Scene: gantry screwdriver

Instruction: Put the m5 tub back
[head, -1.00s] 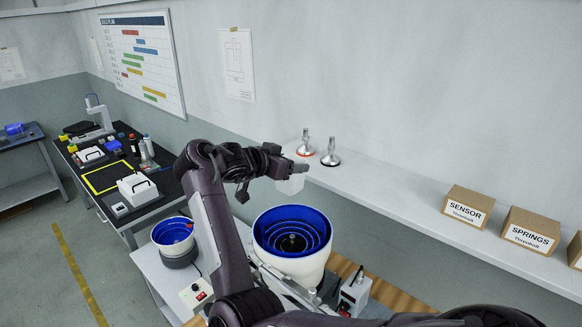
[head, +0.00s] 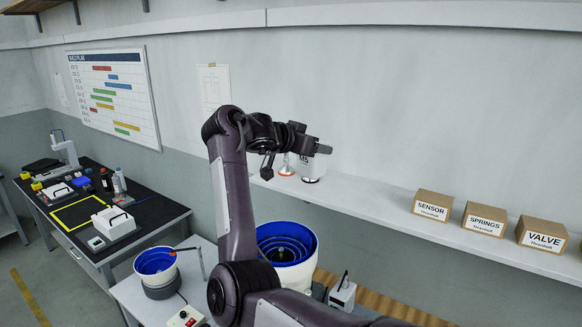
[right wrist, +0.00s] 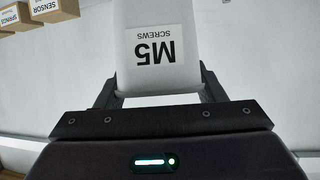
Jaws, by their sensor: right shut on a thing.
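The M5 tub (right wrist: 155,50) is a white tub with an upside-down "M5 SCREWS" label in the right wrist view. My right gripper (right wrist: 157,92) is shut on it, with a finger on each side. In the head view, the right gripper (head: 320,149) is in front of the wall shelf (head: 372,203), and part of the tub (head: 304,161) shows beneath it. The tub overlaps the metal feet on the shelf in this view; I cannot tell the gap to the shelf. My left gripper is not in view.
SENSOR (head: 432,207), SPRINGS (head: 484,219) and VALVE (head: 541,235) boxes stand farther right, with clear shelf between. A blue-lined bowl feeder (head: 288,240) stands below the arm.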

